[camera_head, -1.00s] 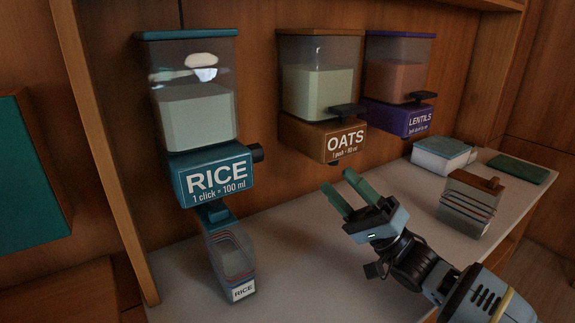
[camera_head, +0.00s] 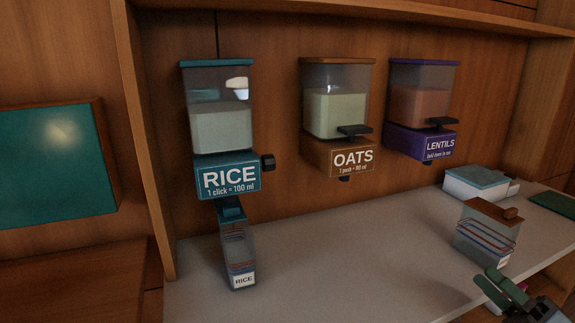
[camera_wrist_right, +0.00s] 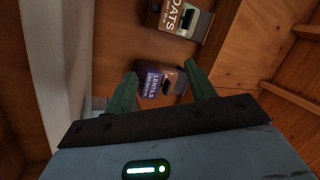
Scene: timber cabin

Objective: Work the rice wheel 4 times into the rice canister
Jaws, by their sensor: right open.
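The rice dispenser (camera_head: 228,180) with its teal base hangs on the wooden back wall, its clear hopper partly filled with pale grain. The rice wheel (camera_head: 268,162) is a dark knob on the right side of that base. The clear rice canister (camera_head: 238,255), labelled RICE, stands upright on the counter below the spout; I cannot tell how much it holds. My right gripper (camera_head: 484,275) is open and empty at the lower right, far from the wheel. Its green fingers also show apart in the right wrist view (camera_wrist_right: 161,70). My left gripper is out of view.
The oats dispenser (camera_head: 340,160) and lentils dispenser (camera_head: 422,145) hang right of the rice one. A brown-lidded container (camera_head: 487,235) and a white box (camera_head: 478,185) stand on the right of the counter (camera_head: 350,265). The counter's middle is clear.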

